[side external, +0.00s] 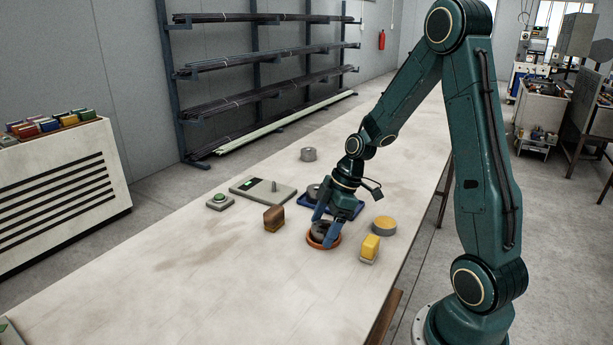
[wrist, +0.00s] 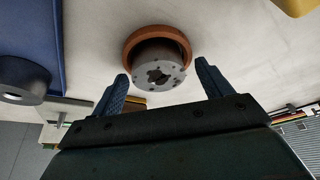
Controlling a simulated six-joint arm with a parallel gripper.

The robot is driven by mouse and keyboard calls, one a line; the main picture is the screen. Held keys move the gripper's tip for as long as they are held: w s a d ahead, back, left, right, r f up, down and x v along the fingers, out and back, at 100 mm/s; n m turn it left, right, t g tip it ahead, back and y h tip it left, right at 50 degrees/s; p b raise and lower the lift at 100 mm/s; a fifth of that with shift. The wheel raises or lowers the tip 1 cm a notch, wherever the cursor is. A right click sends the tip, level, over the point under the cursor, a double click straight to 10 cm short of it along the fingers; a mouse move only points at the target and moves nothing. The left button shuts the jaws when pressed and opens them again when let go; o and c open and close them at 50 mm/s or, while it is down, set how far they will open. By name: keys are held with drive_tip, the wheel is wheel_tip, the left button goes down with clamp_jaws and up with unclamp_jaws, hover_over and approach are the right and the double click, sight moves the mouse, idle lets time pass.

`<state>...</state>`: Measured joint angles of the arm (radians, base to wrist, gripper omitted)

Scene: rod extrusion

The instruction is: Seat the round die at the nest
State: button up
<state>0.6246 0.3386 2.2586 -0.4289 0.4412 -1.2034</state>
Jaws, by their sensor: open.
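A round grey die (wrist: 160,72) with a shaped central opening and small holes around it stands inside an orange-brown ring-shaped holder (wrist: 128,53). In the side view, the die (side external: 319,229) is partly hidden by my fingers, and the holder (side external: 323,243) rests on the table. I cannot tell whether the die sits fully down in it. My gripper (wrist: 160,75) is open, with one blue finger on each side of the die and visible gaps between. It also shows in the side view (side external: 321,217), reaching down at the holder. No part is marked as the nest.
A blue tray (side external: 346,208) with a dark round part (side external: 314,191) lies just behind. Around are a yellow round piece (side external: 384,224), a yellow block (side external: 370,247), a brown block (side external: 274,218), a green button box (side external: 220,201), a grey plate with a post (side external: 250,188) and a grey cylinder (side external: 308,154). The front table is clear.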

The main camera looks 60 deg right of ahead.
drive_tip(key=shift+r, duration=0.1)
drive_tip(key=v, duration=1.3)
drive_tip(key=shift+r, duration=0.3)
drive_tip(key=shift+s, duration=0.1)
drive_tip(key=s+a+r+m+t+h, duration=0.1)
drive_tip(key=s+a+r+m, duration=0.1)
drive_tip(key=s+a+m, duration=0.2)
drive_tip(key=s+a+r+m+t+h, duration=0.1)
drive_tip(key=s+a+r+m+h, duration=0.1)
drive_tip(key=s+a+m, duration=0.3)
drive_tip(key=s+a+r, duration=0.1)
drive_tip(key=s+a, duration=0.2)
drive_tip(key=a, duration=0.3)
drive_tip(key=shift+s+a+r, duration=0.15)
drive_tip(key=shift+s+a, duration=0.05)
drive_tip(key=shift+a, duration=0.05)
